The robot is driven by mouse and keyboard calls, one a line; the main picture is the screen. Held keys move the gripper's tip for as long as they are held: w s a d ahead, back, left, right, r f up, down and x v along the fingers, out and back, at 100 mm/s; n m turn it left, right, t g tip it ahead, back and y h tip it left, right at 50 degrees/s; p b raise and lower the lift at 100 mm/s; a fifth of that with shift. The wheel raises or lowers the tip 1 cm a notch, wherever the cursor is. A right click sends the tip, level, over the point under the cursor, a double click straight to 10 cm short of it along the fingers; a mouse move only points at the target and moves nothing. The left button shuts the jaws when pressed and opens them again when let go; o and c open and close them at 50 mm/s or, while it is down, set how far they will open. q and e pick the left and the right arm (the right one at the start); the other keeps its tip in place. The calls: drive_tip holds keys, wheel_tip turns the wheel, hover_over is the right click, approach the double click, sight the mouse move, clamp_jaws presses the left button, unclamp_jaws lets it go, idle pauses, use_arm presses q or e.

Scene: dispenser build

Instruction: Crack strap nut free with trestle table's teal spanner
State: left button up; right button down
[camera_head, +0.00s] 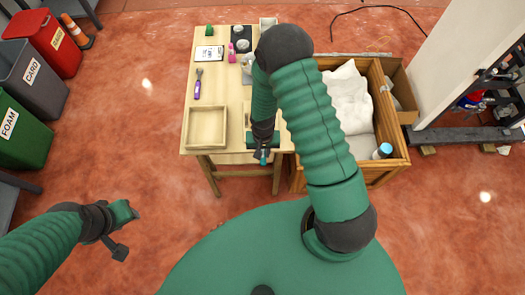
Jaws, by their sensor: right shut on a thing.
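A small teal piece (264,155), which looks like part of the teal spanner, shows at the tip of my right gripper (262,151). That gripper is shut on it at the front edge of the trestle table (220,158), pointing down. Most of the tool is hidden by the gripper and arm. I cannot make out the strap nut; my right arm covers part of the table's right side. My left gripper (128,232) is open and empty over the bare floor at the lower left, well apart from the table.
On the table are an empty wooden tray (206,127), a purple-handled tool (198,84), a white card (209,54) and a pink item (232,53). A wooden crate (395,135) with white cloth (346,99) stands to the right. Bins, including a green one (22,132), line the left.

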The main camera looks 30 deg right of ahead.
drive_tip(key=shift+f+b, duration=0.35)
drive_tip(key=shift+f, duration=0.1)
idle(0.4)
drive_tip(key=shift+s+d+n+p, duration=0.15)
drive_tip(key=shift+s+d+n, duration=0.1)
drive_tip(key=shift+d+n, duration=0.35)
drive_tip(key=shift+s+d+n+p, duration=0.15)
drive_tip(key=shift+s+d+n, duration=0.1)
drive_tip(key=shift+d+n, duration=0.3)
drive_tip(key=shift+s+d+n+p, duration=0.2)
drive_tip(key=shift+d+n, duration=0.4)
drive_tip(key=shift+n, duration=0.05)
drive_tip(key=shift+s+d+n+p, duration=0.15)
drive_tip(key=shift+d+n, duration=0.45)
